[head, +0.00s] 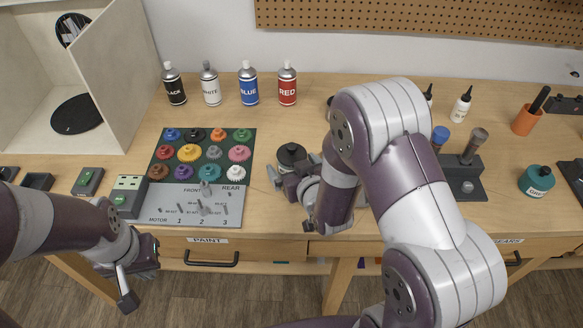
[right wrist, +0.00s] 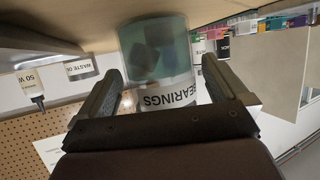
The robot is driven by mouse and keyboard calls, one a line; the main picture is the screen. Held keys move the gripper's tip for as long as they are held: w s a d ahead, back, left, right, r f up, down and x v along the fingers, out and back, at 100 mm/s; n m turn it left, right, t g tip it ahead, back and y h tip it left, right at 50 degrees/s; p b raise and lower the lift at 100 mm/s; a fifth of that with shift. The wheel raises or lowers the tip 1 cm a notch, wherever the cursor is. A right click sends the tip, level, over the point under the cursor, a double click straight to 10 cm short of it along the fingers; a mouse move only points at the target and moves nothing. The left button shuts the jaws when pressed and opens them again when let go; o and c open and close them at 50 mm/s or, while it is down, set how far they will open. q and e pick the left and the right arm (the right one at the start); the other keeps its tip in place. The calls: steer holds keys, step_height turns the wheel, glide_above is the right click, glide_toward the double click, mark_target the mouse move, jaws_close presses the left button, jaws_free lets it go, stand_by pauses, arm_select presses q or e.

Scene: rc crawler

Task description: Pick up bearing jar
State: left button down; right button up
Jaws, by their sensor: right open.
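The bearing jar (head: 291,153) stands on the table with a dark lid, right of the colored gear board. In the right wrist view it is a clear teal jar (right wrist: 158,55) with an upside-down "BEARINGS" label. My right gripper (head: 290,182) is open at the jar. In the right wrist view its fingers (right wrist: 168,92) are on either side of the jar, with gaps visible. The right arm hides part of the jar's surroundings in the head view. My left gripper (head: 137,277) hangs at the table's front edge, away from the jar; its opening is unclear.
The gear board (head: 202,165) lies left of the jar. Black, white, blue and red (head: 287,84) spray cans stand behind it. A teal grease jar (head: 537,180) and an orange cup (head: 526,120) stand at the right. A pegboard (head: 420,18) is on the wall.

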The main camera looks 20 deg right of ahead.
mark_target(292, 154)
steer(key=shift+s+r, duration=0.1)
steer(key=shift+s, duration=0.05)
steer(key=c, duration=1.2)
steer(key=shift+r, duration=0.65)
step_height(292, 154, up, 3)
steer(key=shift+f, duration=0.15)
steer(key=s+d+r+p, duration=0.1)
steer(key=s+d+r, duration=0.6)
steer(key=s, duration=0.1)
steer(key=shift+s+d, duration=0.3)
steer(key=shift+d, duration=0.1)
